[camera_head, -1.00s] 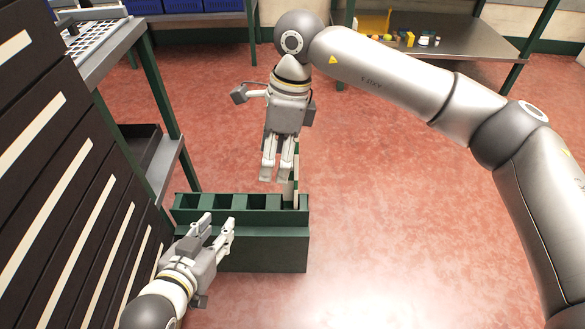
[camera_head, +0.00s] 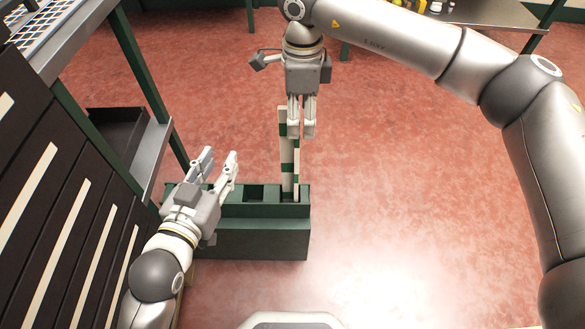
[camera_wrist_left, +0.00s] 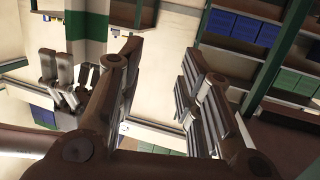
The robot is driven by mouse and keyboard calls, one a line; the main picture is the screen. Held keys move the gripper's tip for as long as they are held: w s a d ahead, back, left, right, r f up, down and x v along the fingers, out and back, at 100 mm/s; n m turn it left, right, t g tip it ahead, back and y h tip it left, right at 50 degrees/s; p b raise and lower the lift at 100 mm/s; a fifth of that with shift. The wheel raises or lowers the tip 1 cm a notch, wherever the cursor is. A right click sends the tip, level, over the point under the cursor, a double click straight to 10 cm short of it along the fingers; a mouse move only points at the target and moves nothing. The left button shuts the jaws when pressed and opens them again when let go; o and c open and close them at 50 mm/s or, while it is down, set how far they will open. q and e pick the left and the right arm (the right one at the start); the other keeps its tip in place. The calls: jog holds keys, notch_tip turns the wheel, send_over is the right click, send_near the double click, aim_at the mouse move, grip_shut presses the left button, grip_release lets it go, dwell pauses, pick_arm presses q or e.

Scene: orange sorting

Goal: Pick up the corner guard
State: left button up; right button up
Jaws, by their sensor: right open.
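The corner guard (camera_head: 288,160) is a tall white strip with green bands, standing in the right compartment of a dark green rack (camera_head: 255,242). My right gripper (camera_head: 301,133) is open, with its fingers close by the guard's upper part; I cannot tell whether they touch it. My left gripper (camera_head: 217,163) is open and empty above the left part of the rack, left of the guard. Its spread fingers (camera_wrist_left: 160,75) fill the middle of the left wrist view. A white and green banded strip (camera_wrist_left: 87,27), which looks like the guard, shows there at upper left.
A dark slatted panel (camera_head: 45,190) and a metal shelf unit (camera_head: 150,150) with a black bin (camera_head: 115,130) stand at left. A metal table (camera_head: 490,35) is at the back right. The red floor right of the rack is clear.

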pick_arm(q)
notch_tip(320, 180, up, 7)
jog(key=d+t+h+b, duration=0.1)
jog(key=t, duration=0.3)
jog(key=shift+r+t+b, duration=0.2)
jog(key=shift+t+b, duration=0.1)
pick_arm(e)
send_over(289, 149)
jog(key=s+d, duration=0.1)
jog(key=d, duration=0.1)
jog(key=shift+f, duration=2.65)
pick_arm(q)
jog(key=shift+w, duration=0.1)
pick_arm(e)
grip_shut()
jog(key=shift+r, duration=0.1)
